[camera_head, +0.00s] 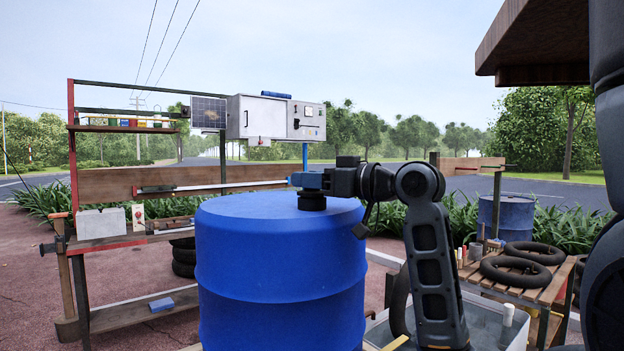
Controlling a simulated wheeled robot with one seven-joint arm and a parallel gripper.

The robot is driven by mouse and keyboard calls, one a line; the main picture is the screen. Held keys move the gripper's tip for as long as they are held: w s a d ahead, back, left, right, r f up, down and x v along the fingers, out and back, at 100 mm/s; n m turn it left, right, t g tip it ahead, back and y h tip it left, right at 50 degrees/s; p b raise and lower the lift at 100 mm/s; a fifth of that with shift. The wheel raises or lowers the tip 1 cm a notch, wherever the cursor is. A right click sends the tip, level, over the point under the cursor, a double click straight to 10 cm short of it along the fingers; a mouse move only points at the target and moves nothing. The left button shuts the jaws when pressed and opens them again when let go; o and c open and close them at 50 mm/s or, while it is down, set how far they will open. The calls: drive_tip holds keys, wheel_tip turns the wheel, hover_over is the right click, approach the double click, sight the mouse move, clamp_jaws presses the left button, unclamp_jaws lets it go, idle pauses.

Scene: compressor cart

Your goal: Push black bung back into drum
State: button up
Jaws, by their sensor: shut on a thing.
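The large blue drum (280,270) stands upright in the middle of the view. The black bung (312,201) is a short dark cylinder at the drum's top.
A workbench rack (130,240) with a white box (101,223) stands at left. A grey control cabinet (262,117) is behind the drum. At right a slatted table (520,282) holds black tyres (515,271), with another blue drum (507,217) behind.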

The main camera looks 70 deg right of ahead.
drive_tip(key=shift+f, duration=0.25)
drive_tip(key=o, duration=1.1)
drive_tip(key=shift+o, duration=0.2)
drive_tip(key=shift+b+v, duration=0.85)
drive_tip(key=shift+v, duration=3.1)
